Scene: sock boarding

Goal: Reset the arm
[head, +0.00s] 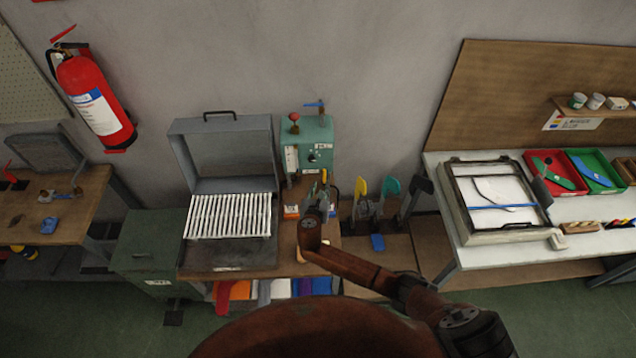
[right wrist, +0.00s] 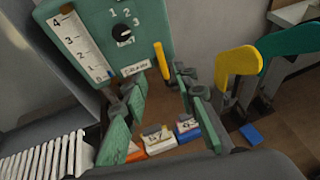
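My right arm (head: 365,270) comes in from the lower right in the head view and reaches to the right end of the middle bench. My right gripper (head: 322,195) is at its far end, in front of the green control box (head: 318,135). In the right wrist view, the right gripper (right wrist: 163,120) has its two green-padded fingers well apart, with nothing held between them. Small labelled blocks (right wrist: 158,138) show beyond the fingers, lying on the bench. My left gripper is in neither view.
An open grey press (head: 228,215) with white slats stands left of the control box. Yellow and teal foot-shaped boards (head: 361,187) stand to the right of my gripper. A white table (head: 480,255) with a framed panel and red and green trays is further right.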

